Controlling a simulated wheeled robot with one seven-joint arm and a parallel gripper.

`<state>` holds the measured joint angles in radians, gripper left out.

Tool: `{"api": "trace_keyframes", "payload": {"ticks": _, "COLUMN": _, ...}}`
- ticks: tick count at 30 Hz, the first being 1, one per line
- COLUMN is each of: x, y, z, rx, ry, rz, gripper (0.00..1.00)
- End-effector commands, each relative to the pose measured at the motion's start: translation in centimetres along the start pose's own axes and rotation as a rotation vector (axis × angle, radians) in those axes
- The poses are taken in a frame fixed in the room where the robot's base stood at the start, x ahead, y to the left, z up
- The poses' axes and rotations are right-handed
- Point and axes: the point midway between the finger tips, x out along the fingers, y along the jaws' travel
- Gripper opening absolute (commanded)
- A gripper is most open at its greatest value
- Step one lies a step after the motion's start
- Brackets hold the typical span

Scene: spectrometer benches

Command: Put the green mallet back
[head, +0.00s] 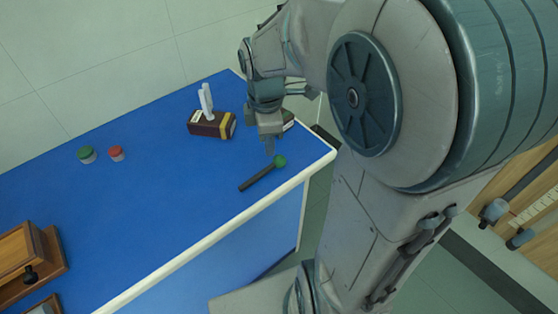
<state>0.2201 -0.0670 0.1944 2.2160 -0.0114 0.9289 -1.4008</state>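The green mallet (262,173) lies on the blue bench top near its right front corner. Its round green head (280,161) points to the upper right and its dark handle runs to the lower left. My gripper (270,147) hangs just above and behind the mallet's head, pointing down. I cannot tell from this view whether its fingers touch the mallet or how far apart they are. No rack or holder clearly meant for the mallet can be made out.
A dark box with a yellow band (212,125) and a white upright piece stands behind left of my gripper. A green-lidded jar (86,154) and a red-lidded jar (116,153) stand farther left. A wooden case (28,252) is at lower left. The blue bench (160,220) is clear in the middle.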

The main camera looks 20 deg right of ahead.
Motion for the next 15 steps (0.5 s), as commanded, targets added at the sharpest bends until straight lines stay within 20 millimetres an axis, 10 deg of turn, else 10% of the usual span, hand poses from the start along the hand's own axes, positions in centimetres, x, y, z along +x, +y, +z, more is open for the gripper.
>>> {"api": "trace_keyframes", "payload": {"ticks": 15, "x": -3.3, "y": -8.8, "z": 0.8, "rx": 1.11, "ry": 0.122, "rz": 0.124, "gripper": 0.35}}
